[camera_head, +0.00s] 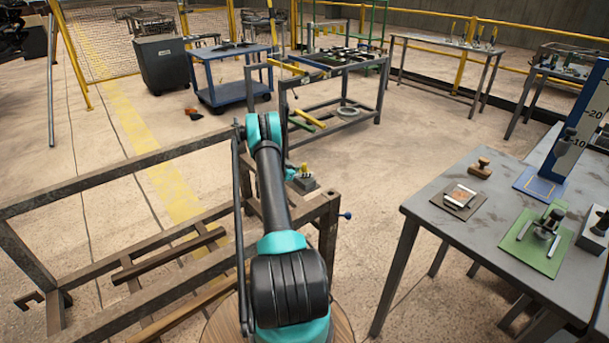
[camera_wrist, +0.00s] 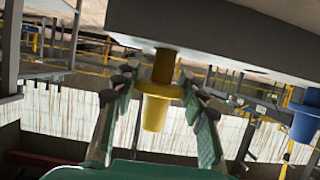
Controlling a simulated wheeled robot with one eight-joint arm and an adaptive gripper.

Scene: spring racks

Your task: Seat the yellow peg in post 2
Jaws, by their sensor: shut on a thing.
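The yellow peg (camera_wrist: 155,110) is a tapered piece with a wider collar, between the two fingers of my gripper (camera_wrist: 154,100) in the wrist view, which looks upside down. The gripper is shut on it. A brown post (camera_wrist: 164,66) from a grey block (camera_wrist: 215,35) meets the collar in line with the peg. I cannot tell how deeply they fit, nor read any post number. In the head view, a small yellow part (camera_head: 304,169) shows above a dark grey block (camera_head: 304,184) beside the end of my arm; the fingers are mostly hidden there.
A blue piece (camera_wrist: 304,122) is close by at the right in the wrist view. A rusty metal frame (camera_head: 110,163) lies left of my arm. A grey table (camera_head: 430,235) with tools is at the right. Open floor (camera_head: 400,130) lies behind the block.

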